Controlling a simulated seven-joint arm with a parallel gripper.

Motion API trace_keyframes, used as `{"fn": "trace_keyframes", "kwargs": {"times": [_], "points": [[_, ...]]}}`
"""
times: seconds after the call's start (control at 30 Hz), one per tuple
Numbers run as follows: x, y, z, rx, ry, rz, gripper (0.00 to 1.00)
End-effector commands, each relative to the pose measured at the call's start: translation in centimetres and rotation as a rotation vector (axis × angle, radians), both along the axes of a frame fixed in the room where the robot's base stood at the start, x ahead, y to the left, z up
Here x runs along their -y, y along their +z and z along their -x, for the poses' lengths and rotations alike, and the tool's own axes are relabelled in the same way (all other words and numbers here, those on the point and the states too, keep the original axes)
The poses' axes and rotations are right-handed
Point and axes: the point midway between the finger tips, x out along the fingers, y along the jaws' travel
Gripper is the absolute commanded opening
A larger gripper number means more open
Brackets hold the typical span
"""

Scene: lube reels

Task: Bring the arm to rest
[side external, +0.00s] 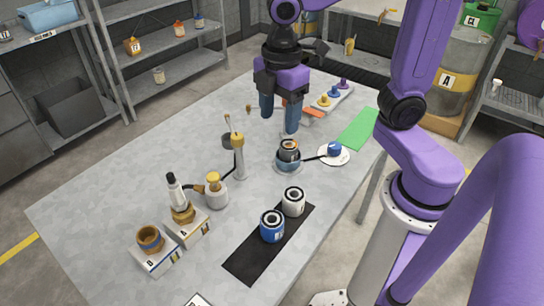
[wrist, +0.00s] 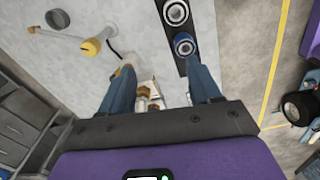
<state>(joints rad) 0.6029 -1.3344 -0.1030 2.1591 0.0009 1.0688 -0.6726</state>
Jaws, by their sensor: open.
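My gripper (side external: 279,118) hangs fingers-down above the far half of the grey table (side external: 100,205), with its two blue fingers spread apart. Nothing shows between the fingers. In the wrist view, the gripper (wrist: 161,72) also has its fingers apart and empty. A dark cup with a brown-rimmed piece in it (side external: 289,154) stands just in front of the fingers in the side view. A yellow-capped grey post (side external: 239,155) stands to their lower left. Whether the fingertips clear the tabletop is hard to tell.
A blue reel (side external: 272,227) and a white reel (side external: 294,201) stand on a black mat (side external: 245,263). A white plate (side external: 333,158) holds a blue-topped piece. A green mat (side external: 358,128) lies at the right edge. Bottles and labelled blocks (side external: 158,257) fill the near left.

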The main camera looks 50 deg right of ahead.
Motion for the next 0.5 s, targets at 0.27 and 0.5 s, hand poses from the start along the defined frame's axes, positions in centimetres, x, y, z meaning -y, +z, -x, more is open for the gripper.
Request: {"fn": "trace_keyframes", "kwargs": {"times": [0.27, 0.5], "points": [[1.6, -2.2, 7.7, -0.002, -0.162, -0.01, 0.63], [3.3, -3.7, 12.2, -0.004, -0.273, -0.018, 0.63]]}}
